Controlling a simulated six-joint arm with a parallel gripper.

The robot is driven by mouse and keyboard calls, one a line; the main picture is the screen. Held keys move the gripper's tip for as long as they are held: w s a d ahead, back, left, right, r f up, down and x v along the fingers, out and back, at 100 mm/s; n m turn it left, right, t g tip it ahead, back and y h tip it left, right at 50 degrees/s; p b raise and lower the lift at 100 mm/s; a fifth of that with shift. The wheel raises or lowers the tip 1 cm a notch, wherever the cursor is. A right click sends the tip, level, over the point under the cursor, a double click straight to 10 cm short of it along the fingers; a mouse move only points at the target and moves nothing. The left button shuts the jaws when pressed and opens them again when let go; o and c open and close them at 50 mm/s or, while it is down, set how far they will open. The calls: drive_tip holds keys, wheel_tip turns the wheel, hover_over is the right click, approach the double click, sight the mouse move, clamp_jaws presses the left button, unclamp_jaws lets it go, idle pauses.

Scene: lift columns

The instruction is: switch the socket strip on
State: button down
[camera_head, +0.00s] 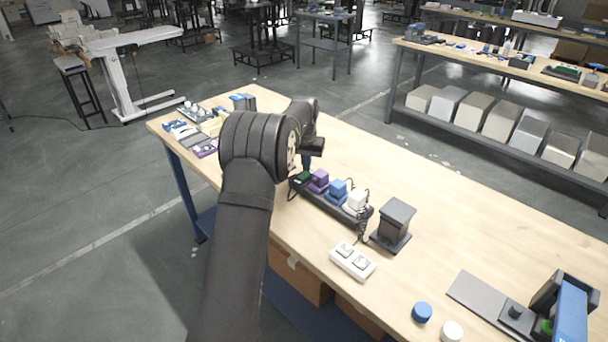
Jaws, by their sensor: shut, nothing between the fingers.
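The socket strip (318,204) is a long black bar on the wooden table, right of my arm. Purple (319,180), blue (338,189) and white (357,200) plugs stand in it, with dark cords around them. A small green part (303,178) shows at its far left end, partly behind my arm; I cannot tell if it is lit. My gripper (307,167) points down close over that end, shut and empty. My wrist and forearm hide part of it, and I cannot tell whether its tips touch the strip.
A dark block on a base (396,222) stands right of the strip, and a white two-rocker box (352,261) lies in front. Blue (422,312) and white (452,331) round caps and a blue-and-black device (568,310) are at front right. Small parts (190,128) crowd the far left. The table's back right is clear.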

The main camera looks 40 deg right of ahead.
sight(306, 173)
drive_tip(key=shift+f, duration=0.65)
drive_tip(key=shift+r, duration=3.55)
wheel_tip(306, 173, down, 7)
drive_tip(key=shift+r, duration=0.1)
